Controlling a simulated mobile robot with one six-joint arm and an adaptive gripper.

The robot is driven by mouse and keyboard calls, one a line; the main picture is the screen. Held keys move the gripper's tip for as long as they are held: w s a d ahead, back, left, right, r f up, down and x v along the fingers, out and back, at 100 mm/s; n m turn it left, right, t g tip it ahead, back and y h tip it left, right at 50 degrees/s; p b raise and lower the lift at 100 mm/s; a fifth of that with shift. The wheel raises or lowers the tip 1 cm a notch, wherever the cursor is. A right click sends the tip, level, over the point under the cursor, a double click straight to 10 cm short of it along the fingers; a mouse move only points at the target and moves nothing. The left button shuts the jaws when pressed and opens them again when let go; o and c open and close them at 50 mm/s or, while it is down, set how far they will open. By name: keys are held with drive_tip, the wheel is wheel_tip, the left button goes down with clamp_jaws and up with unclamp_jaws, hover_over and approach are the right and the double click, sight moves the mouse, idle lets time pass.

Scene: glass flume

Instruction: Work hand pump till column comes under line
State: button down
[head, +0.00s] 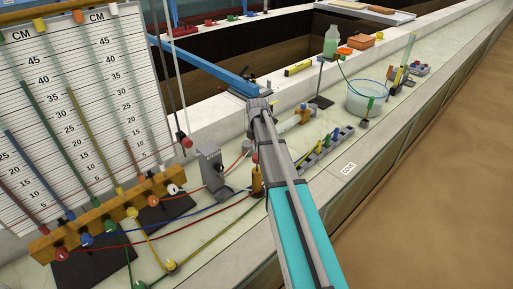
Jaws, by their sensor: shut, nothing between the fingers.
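A white scale board (65,62) marked CM stands at the left, with several slanted coloured tubes in front of it. I cannot tell which column or line is meant. A small upright orange-yellow cylinder (257,183) with a red knob (255,158) above it stands on the ledge just left of my arm; it looks like the hand pump. My arm reaches from the bottom middle toward the blue bar, passing close to the right of this cylinder.
A wooden manifold (105,213) with coloured knobs and hoses crosses the left ledge. A grey upright box (211,166) stands near the pump. A bucket (366,98), green bottle (331,40) and small fittings stand at right. A blue bar (205,67) crosses behind. Ledge around the label (348,169) is clear.

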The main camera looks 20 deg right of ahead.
wheel_tip(320, 180, up, 6)
drive_tip(key=p, duration=0.5)
drive_tip(key=shift+r+p, duration=0.2)
drive_tip(key=shift+p, duration=0.15)
idle(2.8)
drive_tip(key=shift+r, duration=0.1)
idle(0.8)
wheel_tip(320, 180, up, 5)
drive_tip(key=p, duration=0.5)
hover_over(257, 155)
drive_tip(key=shift+s+a, duration=0.15)
drive_tip(key=shift+s, duration=0.1)
drive_tip(key=shift+f, duration=0.35)
wheel_tip(257, 155, down, 14)
drive_tip(key=b, duration=1.4)
drive_tip(key=shift+r, duration=0.15)
